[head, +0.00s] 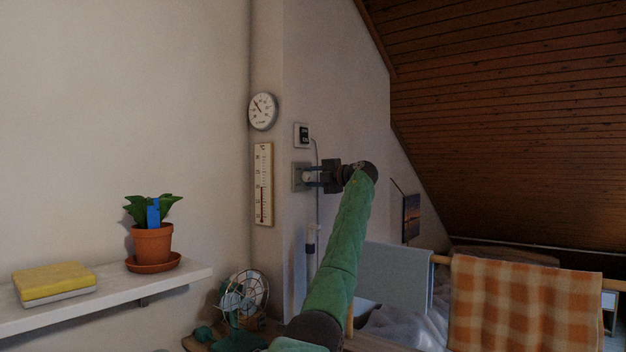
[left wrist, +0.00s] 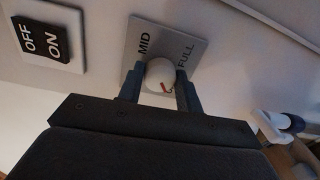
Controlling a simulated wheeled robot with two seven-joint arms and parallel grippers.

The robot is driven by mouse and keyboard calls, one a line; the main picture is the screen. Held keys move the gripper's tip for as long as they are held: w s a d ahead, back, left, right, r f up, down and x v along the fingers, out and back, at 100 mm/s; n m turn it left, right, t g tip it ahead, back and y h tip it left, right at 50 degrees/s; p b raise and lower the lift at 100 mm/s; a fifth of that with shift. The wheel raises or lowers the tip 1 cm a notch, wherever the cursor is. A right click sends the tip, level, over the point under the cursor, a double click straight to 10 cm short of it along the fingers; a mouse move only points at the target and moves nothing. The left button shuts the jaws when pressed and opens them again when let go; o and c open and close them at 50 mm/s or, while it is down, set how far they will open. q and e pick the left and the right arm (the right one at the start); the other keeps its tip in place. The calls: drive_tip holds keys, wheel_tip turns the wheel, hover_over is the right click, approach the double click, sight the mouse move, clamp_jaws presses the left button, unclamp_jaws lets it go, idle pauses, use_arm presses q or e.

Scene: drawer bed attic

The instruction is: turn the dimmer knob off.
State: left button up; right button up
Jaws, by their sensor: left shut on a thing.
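The dimmer knob (left wrist: 161,76) is a round pale knob with a red pointer mark on a grey plate (left wrist: 142,43) on the wall. The plate shows the words MID and FULL; any other lettering is hidden behind the knob and fingers. In the wrist view the red mark points toward the lower right part of the knob. My left gripper (left wrist: 162,90) is shut on the knob, one finger on each side. In the head view the left gripper (head: 318,175) reaches the wall plate (head: 298,177), and the knob (head: 308,176) shows between its fingers. My right gripper is not in view.
An OFF/ON rocker switch (left wrist: 47,40) sits beside the dimmer, also seen above it in the head view (head: 302,135). A thermometer (head: 264,185) and round dial (head: 263,111) hang to the left. A shelf (head: 185,278) holds a potted plant (head: 152,243).

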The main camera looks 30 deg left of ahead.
use_arm(q)
drive_tip(key=shift+f+n, duration=0.1)
drive_tip(key=shift+n, duration=0.7)
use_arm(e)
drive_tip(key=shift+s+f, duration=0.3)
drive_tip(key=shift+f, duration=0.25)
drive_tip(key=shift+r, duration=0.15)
use_arm(q)
drive_tip(key=o, duration=1)
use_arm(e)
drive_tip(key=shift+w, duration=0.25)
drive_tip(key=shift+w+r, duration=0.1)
use_arm(q)
drive_tip(key=shift+d, duration=0.1)
